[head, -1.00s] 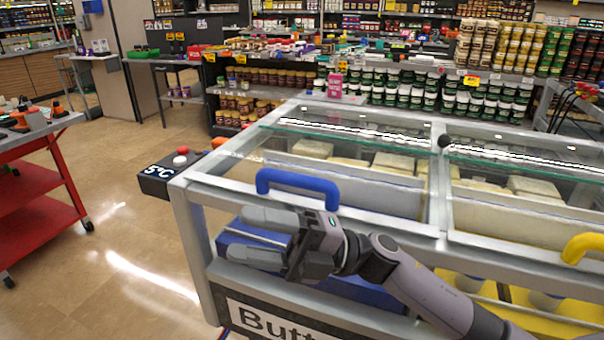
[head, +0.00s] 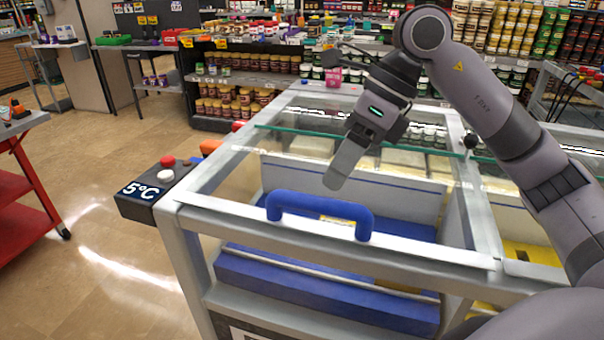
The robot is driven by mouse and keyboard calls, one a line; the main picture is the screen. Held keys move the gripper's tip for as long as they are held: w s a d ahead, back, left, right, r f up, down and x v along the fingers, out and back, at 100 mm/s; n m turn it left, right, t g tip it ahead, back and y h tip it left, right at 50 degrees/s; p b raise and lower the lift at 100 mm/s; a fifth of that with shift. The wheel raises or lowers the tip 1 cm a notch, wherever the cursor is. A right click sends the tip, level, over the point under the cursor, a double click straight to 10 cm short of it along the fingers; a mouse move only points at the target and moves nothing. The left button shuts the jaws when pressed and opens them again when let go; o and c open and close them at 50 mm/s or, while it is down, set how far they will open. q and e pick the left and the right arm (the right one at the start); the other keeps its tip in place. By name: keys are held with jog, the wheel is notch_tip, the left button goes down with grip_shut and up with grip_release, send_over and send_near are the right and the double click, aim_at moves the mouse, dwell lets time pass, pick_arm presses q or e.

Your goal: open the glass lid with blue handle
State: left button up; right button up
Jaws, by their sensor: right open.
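The blue handle (head: 320,212) is an arched bar on the near edge of the left glass lid (head: 232,178) of a chest cooler. The handle sits at the front rail, and the lid looks shut. My right gripper (head: 342,170) comes in from the upper right and hangs above the glass, just beyond the handle, pointing down. It looks apart from the handle. One finger shows clearly; the other is mostly hidden behind it. The gripper is open with nothing seen in it. My left gripper is out of view.
A black 5°C display box (head: 150,192) with red and white buttons sits at the cooler's left corner. Another glass section lies to the right, partly behind my right arm. A red cart (head: 30,185) stands far left. The floor between is clear.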

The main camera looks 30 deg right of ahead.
jog(key=shift+w+d+x, duration=0.1)
jog(key=shift+d+x, duration=0.05)
jog(key=shift+x, duration=0.9)
jog(key=shift+w+d+x, duration=0.1)
jog(key=shift+d+x, duration=0.05)
jog(key=shift+x, duration=0.9)
jog(key=shift+w+d+x, duration=0.15)
jog(key=shift+x, duration=0.85)
jog(key=shift+f, duration=0.2)
grip_shut()
